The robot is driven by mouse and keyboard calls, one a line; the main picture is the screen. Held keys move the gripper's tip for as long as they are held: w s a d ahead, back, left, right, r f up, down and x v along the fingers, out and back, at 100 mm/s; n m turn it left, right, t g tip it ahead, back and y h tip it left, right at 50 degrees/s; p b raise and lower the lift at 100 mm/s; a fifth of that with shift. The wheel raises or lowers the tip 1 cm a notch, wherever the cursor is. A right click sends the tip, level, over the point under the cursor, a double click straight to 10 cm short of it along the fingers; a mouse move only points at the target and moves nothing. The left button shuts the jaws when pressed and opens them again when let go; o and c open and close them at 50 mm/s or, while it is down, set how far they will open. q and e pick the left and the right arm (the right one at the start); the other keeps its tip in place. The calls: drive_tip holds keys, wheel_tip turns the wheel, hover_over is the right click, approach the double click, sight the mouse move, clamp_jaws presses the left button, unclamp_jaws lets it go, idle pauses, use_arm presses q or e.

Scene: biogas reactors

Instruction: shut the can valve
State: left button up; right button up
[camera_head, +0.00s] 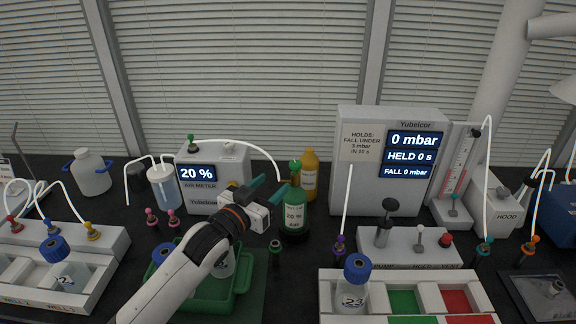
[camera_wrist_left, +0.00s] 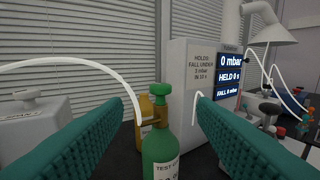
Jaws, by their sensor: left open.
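The can is a green bottle (camera_head: 293,219) with a white label, upright on the dark bench in the head view. Its valve is a green knob (camera_head: 295,165) on top of a brass-coloured neck. My left gripper (camera_head: 269,189) is open and empty, its teal fingers just to the left of the can's upper part. In the left wrist view the can (camera_wrist_left: 168,158) and its valve knob (camera_wrist_left: 137,92) show between the two spread fingers (camera_wrist_left: 168,108), further out; I see no contact. My right gripper is not in view.
A yellow bottle (camera_head: 310,174) stands behind the can. A white hose (camera_head: 252,147) arcs from the air meter (camera_head: 214,192) toward the can's neck. A green tray (camera_head: 207,300) lies below my left arm. The pressure box (camera_head: 364,195) stands right, reading 0 mbar.

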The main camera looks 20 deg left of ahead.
sight(291, 166)
use_arm(q)
drive_tip(key=p+x, duration=0.1)
drive_tip(key=x, duration=0.8)
drive_tip(key=shift+w+d+p, duration=0.1)
drive_tip(key=shift+w+p, duration=0.2)
drive_tip(key=shift+w, duration=0.05)
drive_tip(key=c, duration=1)
drive_tip(key=shift+o, duration=0.2)
drive_tip(key=shift+a+r+m+h+p, duration=0.2)
drive_tip(key=shift+m+h+p, duration=0.3)
drive_tip(key=shift+m+h, duration=0.3)
drive_tip(key=shift+f+m+g+h+b, duration=0.1)
drive_tip(key=shift+m+g+h+b, duration=0.2)
drive_tip(key=shift+m+g+h, duration=0.8)
drive_tip(key=shift+n+h, duration=0.3)
drive_tip(key=shift+h, duration=0.1)
drive_tip(key=o, duration=1)
drive_tip(key=shift+c, duration=0.2)
drive_tip(key=shift+w, duration=0.1)
